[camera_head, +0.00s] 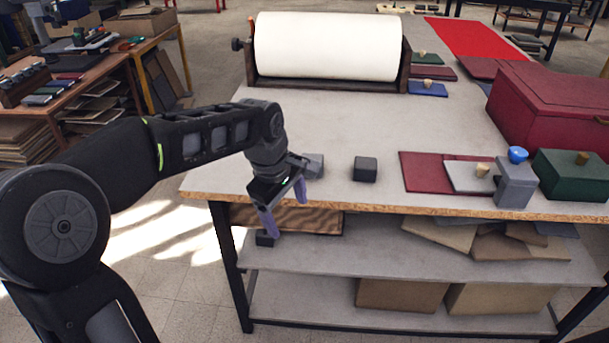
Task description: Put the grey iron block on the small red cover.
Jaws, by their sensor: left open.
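A small grey block (314,164) sits near the table's front edge, partly hidden behind my left gripper. A darker, nearly black block (365,169) stands apart to its right. A flat dark red cover (420,173) lies further right on the table, with a grey plate with a wooden knob (466,177) over or against its right part. Another flat dark red piece (433,73) lies further back. My left gripper (284,206) is open, fingers pointing down, in front of the grey block at the table edge; nothing shows between its fingers. My right gripper is out of view.
A grey block with a blue knob (516,183) and a green box (572,174) stand at the front right. A large red box (550,105) is behind them. A white roller (328,46) stands at the back. The middle of the tabletop (330,118) is clear.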

